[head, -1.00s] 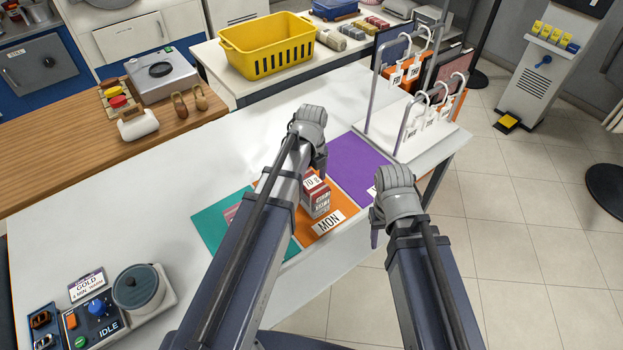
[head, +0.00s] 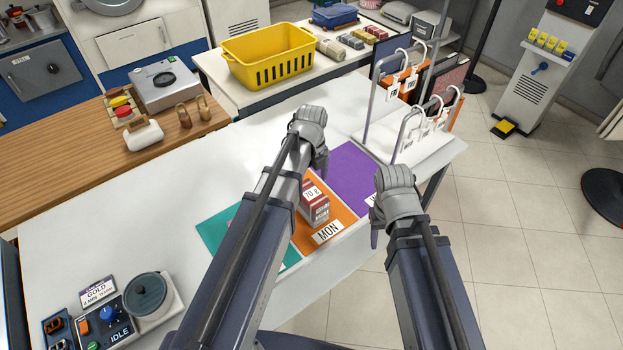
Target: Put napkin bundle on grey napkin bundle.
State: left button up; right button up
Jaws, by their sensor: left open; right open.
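Several small bundles lie in a row on the back table, right of the yellow basket. A beige-grey bundle (head: 330,47) is nearest the basket, with smaller bundles (head: 351,41) beside it, the far one reddish (head: 377,31). They are too small to tell for certain which is the napkin bundle and which the grey one. My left gripper (head: 320,165) is open over the white counter, well short of them. My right gripper (head: 376,225) is open near the counter's front edge. Both look empty, though their fingers are partly hidden.
The yellow basket (head: 268,57) and a blue folded stack (head: 335,15) stand on the back table (head: 240,90). A rack with hooks and tags (head: 412,135) stands at the white counter's right end. A red-and-white box (head: 315,207) sits on the orange mat.

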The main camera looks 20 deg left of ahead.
aim_at(311, 193)
pick_arm(q)
notch_tip(311, 193, up, 7)
jog(key=p, duration=0.6)
jog(key=s+d+n, duration=0.5)
jog(key=s+n, duration=0.2)
jog(key=n, duration=0.4)
jog(key=s+d+n+y, duration=0.1)
jog(key=s+d+n, duration=0.4)
jog(key=n, duration=0.5)
jog(key=shift+s+d+n, duration=0.25)
jog(key=shift+s+n, duration=0.15)
jog(key=shift+s, duration=0.75)
jog(key=shift+a, duration=0.1)
